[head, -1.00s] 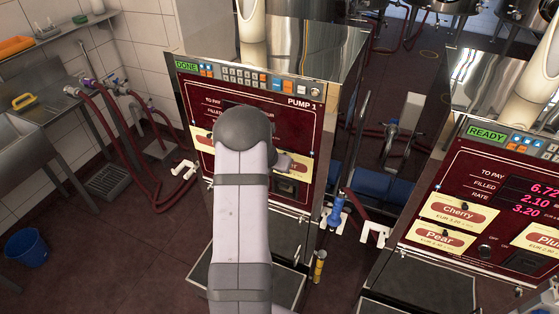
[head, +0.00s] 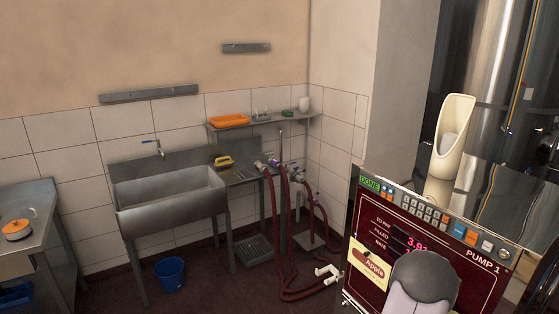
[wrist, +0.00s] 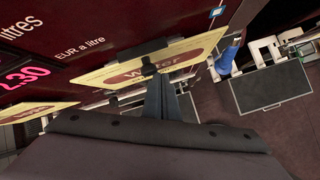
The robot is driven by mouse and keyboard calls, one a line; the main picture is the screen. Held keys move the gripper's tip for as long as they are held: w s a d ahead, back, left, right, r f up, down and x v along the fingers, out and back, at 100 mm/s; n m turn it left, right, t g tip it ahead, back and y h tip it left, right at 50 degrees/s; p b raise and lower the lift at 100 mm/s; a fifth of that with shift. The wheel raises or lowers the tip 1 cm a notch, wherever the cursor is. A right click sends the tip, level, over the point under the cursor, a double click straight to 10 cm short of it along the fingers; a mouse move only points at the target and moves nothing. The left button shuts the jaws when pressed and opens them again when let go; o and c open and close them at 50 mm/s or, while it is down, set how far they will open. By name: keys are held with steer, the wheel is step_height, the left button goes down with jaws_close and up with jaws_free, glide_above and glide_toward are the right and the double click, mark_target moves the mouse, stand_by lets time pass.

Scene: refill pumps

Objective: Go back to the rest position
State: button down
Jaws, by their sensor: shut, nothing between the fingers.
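My gripper (wrist: 160,88) shows in the wrist view, its dark fingers together with nothing seen between them. It is close to the front panel of a pump, in front of a cream plate reading "water" (wrist: 185,55). I cannot tell whether it touches the plate. In the head view, pump 1 (head: 480,282) stands at the lower right with a green status label. The grey rounded part of my arm covers the lower part of its panel, and my gripper is hidden there.
A steel sink (head: 172,197) and a shelf with an orange tray (head: 230,120) stand along the tiled wall. A blue bucket (head: 170,274) and red hoses (head: 284,235) are on the floor. In the wrist view, a dark tray (wrist: 270,88) lies low at the right.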

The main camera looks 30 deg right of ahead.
steer(key=s+a+f+m+g+y, duration=0.1)
steer(key=s+a+f+m+y, duration=0.15)
steer(key=a+m, duration=0.5)
steer(key=s+a+f+m+g+y, duration=0.1)
steer(key=s+a+m+y, duration=0.15)
steer(key=a+m, duration=0.5)
steer(key=s+a+f+m+g+y, duration=0.1)
steer(key=s+a+f+m+y, duration=0.3)
steer(key=a, duration=0.6)
steer(key=w+a+r+n+t+b, duration=0.1)
steer(key=w+a, duration=0.3)
steer(key=a, duration=0.6)
steer(key=w+a+r+n+t+h+b, duration=0.1)
steer(key=w+a+r+n+b, duration=0.2)
steer(key=a, duration=0.7)
steer(key=w+a+r+n+t+h+b, duration=0.1)
steer(key=w+a+r+n+b, duration=0.1)
steer(key=w+a, duration=0.4)
steer(key=a+r+b, duration=0.1)
steer(key=a+b, duration=0.1)
steer(key=a, duration=0.2)
steer(key=shift+w+a+t, duration=0.2)
steer(key=shift+w+t, duration=0.1)
steer(key=shift+w, duration=0.05)
